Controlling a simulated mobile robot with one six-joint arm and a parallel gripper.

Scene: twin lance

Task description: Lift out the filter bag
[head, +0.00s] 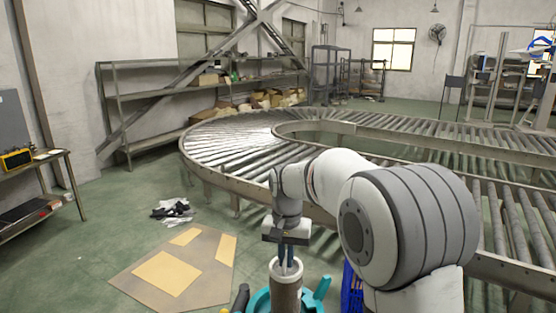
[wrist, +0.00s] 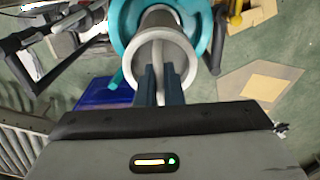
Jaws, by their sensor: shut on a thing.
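The filter bag (head: 286,297) looks like an upright grey-brown cylinder with a pale ring at its top. It stands above the teal container (head: 260,302) at the bottom edge of the head view; how much of it is still inside is hidden. My gripper (head: 287,262) points down at the bag's open top, its dark fingers inside the ring. In the wrist view my gripper (wrist: 158,88) is shut on a pale strip across the mouth of the bag (wrist: 183,45). The teal container (wrist: 122,28) shows behind the bag there.
A curved roller conveyor (head: 230,142) runs behind my arm. A blue crate (head: 350,286) is right of the teal container. A brown board with lighter sheets (head: 168,274) and dark and white cloths (head: 172,211) lie on the green floor at left. Shelves line the back wall.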

